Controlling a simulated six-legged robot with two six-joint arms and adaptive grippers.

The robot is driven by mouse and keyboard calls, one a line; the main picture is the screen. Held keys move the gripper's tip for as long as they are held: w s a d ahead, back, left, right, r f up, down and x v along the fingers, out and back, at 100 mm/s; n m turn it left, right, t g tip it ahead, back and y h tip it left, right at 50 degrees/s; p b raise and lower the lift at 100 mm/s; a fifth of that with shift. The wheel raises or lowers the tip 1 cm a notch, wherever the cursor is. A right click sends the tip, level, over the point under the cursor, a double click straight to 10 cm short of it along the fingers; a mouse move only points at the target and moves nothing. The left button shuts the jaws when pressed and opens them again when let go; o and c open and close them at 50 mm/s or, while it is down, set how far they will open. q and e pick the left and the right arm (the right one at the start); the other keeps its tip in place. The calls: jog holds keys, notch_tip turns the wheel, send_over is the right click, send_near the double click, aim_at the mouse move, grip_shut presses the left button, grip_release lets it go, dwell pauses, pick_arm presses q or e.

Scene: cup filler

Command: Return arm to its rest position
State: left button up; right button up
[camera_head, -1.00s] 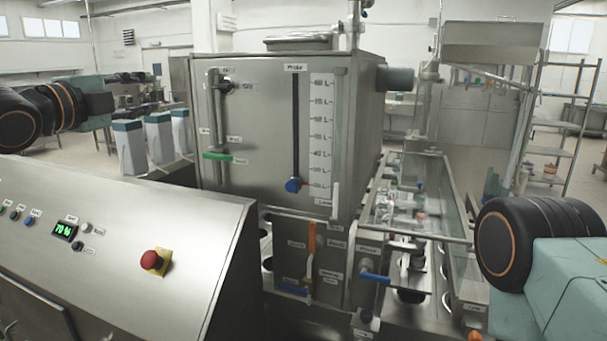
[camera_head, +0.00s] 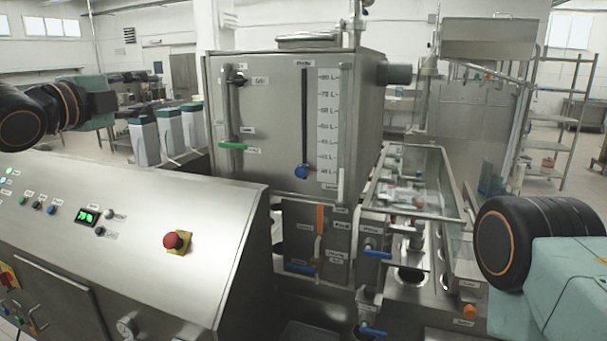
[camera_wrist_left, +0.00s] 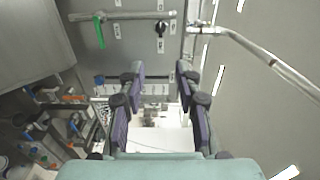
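My left arm (camera_head: 62,110) comes in from the left in the head view, folded, with black joints, orange rings and teal links. In the left wrist view my left gripper (camera_wrist_left: 160,75) has its two dark fingers spread apart with nothing between them. Beyond the fingers, a steel surface shows a pipe with a green handle (camera_wrist_left: 99,32) and a black knob (camera_wrist_left: 161,28). My right arm (camera_head: 510,240) is at the right edge of the head view, a black joint and teal link. The right gripper is out of view.
A steel tank (camera_head: 270,125) with a level scale stands ahead. A sloped control panel (camera_head: 140,275) with a red emergency button (camera_head: 177,241) is at the front left. A glass-sided trough (camera_head: 430,190) and blue-handled valves (camera_head: 377,254) stand at the right. Floor shows beyond on both sides.

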pick_arm(q)
jog(key=s+d+f+n+g+y+b, duration=0.1)
jog(key=s+f+n+g+b, duration=0.15)
jog(key=f+n, duration=0.75)
jog(key=s+d+f+n+g+y+b, duration=0.1)
jog(key=s+d+f+n+y+b, duration=0.15)
jog(key=f, duration=1.55)
jog(key=s+f+n+g+b, duration=0.2)
jog(key=s+f+n+b, duration=0.35)
jog(key=f, duration=0.75)
jog(key=s+f+n+g+y+b, duration=0.15)
jog(key=s+f, duration=0.25)
jog(key=f, duration=0.4)
jog(key=s+d+f+n+g+b, duration=0.1)
jog(key=s+f+g, duration=0.1)
jog(key=s+f, duration=0.35)
jog(key=s+f+n+g+b, duration=0.2)
jog(key=s+f, duration=0.1)
jog(key=f, duration=0.6)
jog(key=s+f+g+y+b, duration=0.1)
jog(key=s+f+g+b, duration=0.5)
jog(key=s+f, duration=1.3)
jog(key=s+b, duration=0.2)
jog(key=s, duration=0.2)
jog(key=shift+f, duration=0.4)
pick_arm(e)
notch_tip(320, 180, down, 23)
jog(key=shift+a+f, duration=0.15)
jog(key=shift+a, duration=0.05)
